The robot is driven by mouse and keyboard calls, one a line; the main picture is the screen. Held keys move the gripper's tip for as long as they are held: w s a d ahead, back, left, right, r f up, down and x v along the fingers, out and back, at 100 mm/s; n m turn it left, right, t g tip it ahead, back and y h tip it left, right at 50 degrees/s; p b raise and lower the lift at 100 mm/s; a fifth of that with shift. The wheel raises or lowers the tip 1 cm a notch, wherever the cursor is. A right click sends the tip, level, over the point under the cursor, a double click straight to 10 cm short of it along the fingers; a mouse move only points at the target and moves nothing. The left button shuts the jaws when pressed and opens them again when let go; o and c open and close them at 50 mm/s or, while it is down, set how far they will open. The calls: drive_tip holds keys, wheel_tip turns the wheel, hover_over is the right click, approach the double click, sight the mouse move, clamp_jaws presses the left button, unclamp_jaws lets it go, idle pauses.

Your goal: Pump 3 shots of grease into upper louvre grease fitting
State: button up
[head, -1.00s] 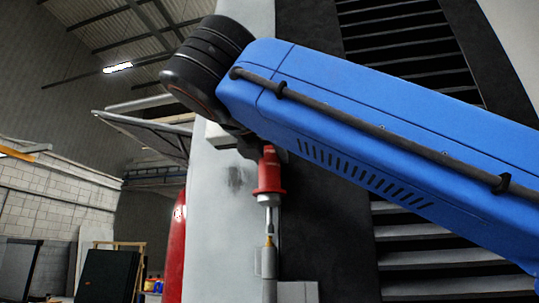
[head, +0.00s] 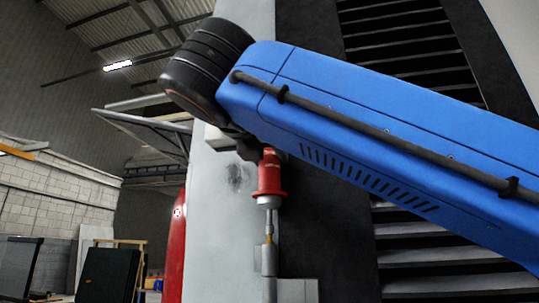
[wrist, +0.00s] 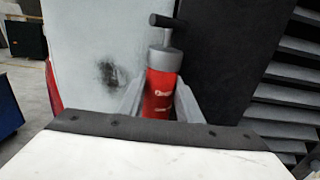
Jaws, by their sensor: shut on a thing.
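My gripper (head: 250,150) is shut on a red grease gun (head: 269,172), which hangs upright with its nozzle down. In the wrist view my gripper (wrist: 157,100) has one grey finger on each side of the red barrel (wrist: 158,92); a grey cap and black T-handle rise above it. In the head view the silver nozzle (head: 270,220) ends at a small brass-coloured fitting (head: 269,240) on top of a grey post (head: 269,260). They look in line and touching, but the exact seating is too small to tell. The nozzle tip is hidden in the wrist view.
A pale panel with a dark smudge (head: 235,178) stands just left of the gun. Dark louvre slats (head: 440,255) lie to the right, partly behind my blue arm. A red cylinder (head: 175,245) is at the lower left. Open workshop space shows further left.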

drive_tip(key=shift+f, duration=0.5)
idle(0.3)
drive_tip(key=shift+r, duration=0.95)
idle(0.5)
drive_tip(key=shift+f, duration=0.95)
idle(1.6)
drive_tip(key=shift+r, duration=0.95)
idle(0.5)
